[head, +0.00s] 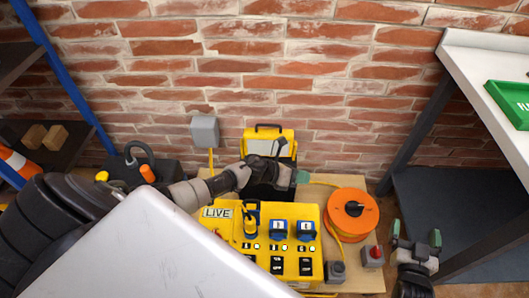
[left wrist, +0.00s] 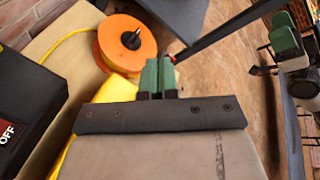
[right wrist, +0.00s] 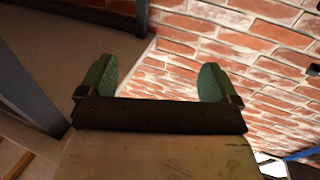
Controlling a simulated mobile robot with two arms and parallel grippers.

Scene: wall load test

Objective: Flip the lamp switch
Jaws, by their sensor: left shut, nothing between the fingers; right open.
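A yellow work lamp (head: 285,136) with a black handle stands against the brick wall, partly hidden by my left arm. A yellow panel (head: 232,238) marked LIVE is in front of it, with blue sockets and black rocker switches (head: 277,265). I cannot tell which switch is the lamp's. A black part marked OFF (left wrist: 14,115) is at the left edge of the left wrist view. My left gripper (head: 302,177) is shut and empty above the board, between lamp and orange reel. Its green fingertips (left wrist: 157,77) touch each other. My right gripper (head: 417,234) is open and empty, right of the board.
An orange cable reel (head: 352,211) and a red-button box (head: 373,256) occupy the board's right side. A grey wall box (head: 204,130) is behind. A white-topped bench (head: 478,75) with a green tray (head: 511,102) is at right. A blue-posted shelf (head: 62,75) is at left.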

